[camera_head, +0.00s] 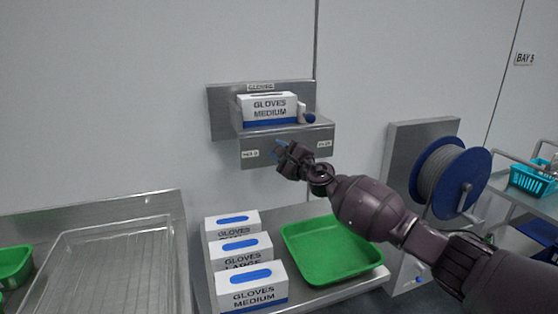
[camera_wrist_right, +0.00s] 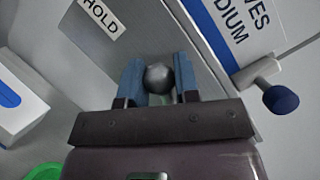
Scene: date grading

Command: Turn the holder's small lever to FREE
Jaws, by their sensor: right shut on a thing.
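The steel holder (camera_head: 223,112) is on the wall and carries a white "GLOVES MEDIUM" box (camera_head: 268,108). Its front plate has a small label at each end; the left one reads HOLD in the wrist view (camera_wrist_right: 100,17). My right gripper (camera_head: 283,148) is in front of this plate, between the labels. In the wrist view its two blue-padded fingers (camera_wrist_right: 158,82) are shut on a grey ball knob (camera_wrist_right: 158,76), which looks like the small lever's end. The lever's shaft is hidden. My left gripper is not in view.
A blue-ended knob (camera_head: 310,118) sticks out beside the box in the holder. Below are several glove boxes (camera_head: 252,289) and a green tray (camera_head: 345,272). A cable reel (camera_head: 462,184) stands right of my right arm. A clear tray (camera_head: 100,270) lies at left.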

